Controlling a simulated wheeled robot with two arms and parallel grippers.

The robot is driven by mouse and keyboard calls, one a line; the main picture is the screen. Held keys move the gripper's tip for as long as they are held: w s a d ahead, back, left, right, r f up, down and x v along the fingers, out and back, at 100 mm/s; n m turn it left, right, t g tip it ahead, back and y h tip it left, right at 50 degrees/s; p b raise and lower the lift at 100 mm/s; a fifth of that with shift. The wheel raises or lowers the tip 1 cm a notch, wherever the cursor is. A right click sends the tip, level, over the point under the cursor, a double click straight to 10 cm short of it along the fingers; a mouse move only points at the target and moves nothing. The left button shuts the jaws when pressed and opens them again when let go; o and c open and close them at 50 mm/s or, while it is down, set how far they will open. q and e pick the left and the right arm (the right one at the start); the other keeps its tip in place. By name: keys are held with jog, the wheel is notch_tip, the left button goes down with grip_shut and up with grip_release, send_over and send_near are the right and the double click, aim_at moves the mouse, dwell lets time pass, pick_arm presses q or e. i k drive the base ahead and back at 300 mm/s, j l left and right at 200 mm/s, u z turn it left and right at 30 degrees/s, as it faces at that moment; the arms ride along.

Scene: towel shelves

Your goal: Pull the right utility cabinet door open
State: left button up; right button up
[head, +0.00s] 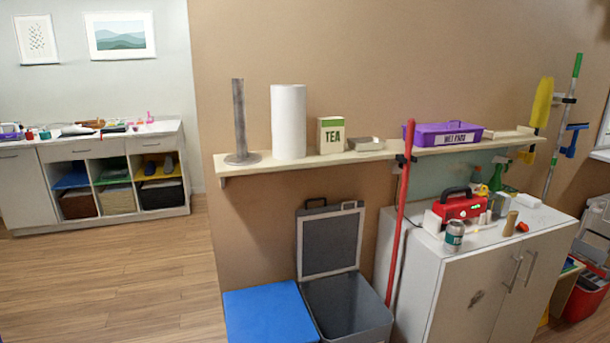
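The white utility cabinet (450,285) stands at the lower right with two front doors. The right cabinet door (540,275) looks closed, with a vertical bar handle (531,268) near its left edge. The left cabinet door (474,300) also looks closed, with its bar handle (515,274) next to the other one. A dark mark shows on the left door. The lower part of the doors is cut off by the picture's bottom edge. Neither of my grippers shows in the head view.
A red pole (400,235) leans at the cabinet's left side, beside a grey bin (345,305) with its lid up and a blue-lidded bin (268,313). A red bucket (584,300) stands right of the cabinet. A red device (461,206) and a can (454,236) sit on top. Floor at left is clear.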

aim_at(544, 253)
jog(key=z, duration=1.4)
jog(key=i+l, duration=0.3)
jog(key=i, duration=0.3)
jog(key=i+l+u, duration=0.15)
jog(key=i+l, duration=0.2)
jog(key=i, duration=0.25)
jog(key=i+l, duration=0.35)
jog(key=i, duration=0.25)
jog(key=i+l+u, duration=0.1)
jog(key=i+l, duration=0.3)
jog(key=i, duration=0.2)
